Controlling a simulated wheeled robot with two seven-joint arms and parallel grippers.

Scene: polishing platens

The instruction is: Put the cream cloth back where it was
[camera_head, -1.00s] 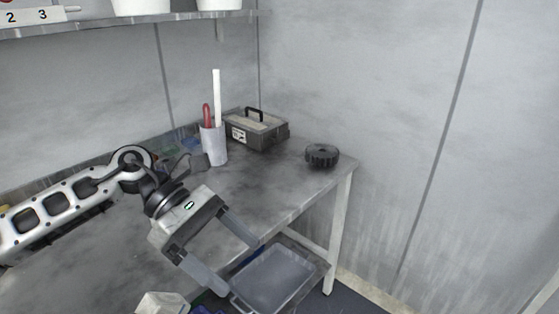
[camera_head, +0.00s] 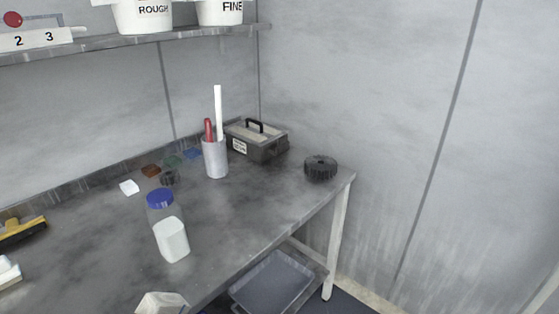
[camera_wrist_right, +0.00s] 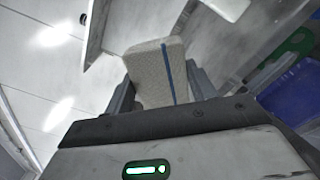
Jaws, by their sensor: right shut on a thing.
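In the right wrist view my right gripper (camera_wrist_right: 160,82) is shut on the cream cloth (camera_wrist_right: 148,68), a thick folded pad with a blue stripe down one side. The cloth stands up between the two fingers. A pale folded shape (camera_head: 162,304) shows at the bottom edge of the head view; I cannot tell whether it is the same cloth. My left gripper is out of view.
A bottle with a blue cap (camera_head: 160,198) stands mid-table. Small coloured pieces, one white (camera_head: 129,187), lie behind it. A holder (camera_head: 215,158), toolbox (camera_head: 257,141) and black knob (camera_head: 320,168) stand right. A yellow-and-black tool (camera_head: 22,232) lies left.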

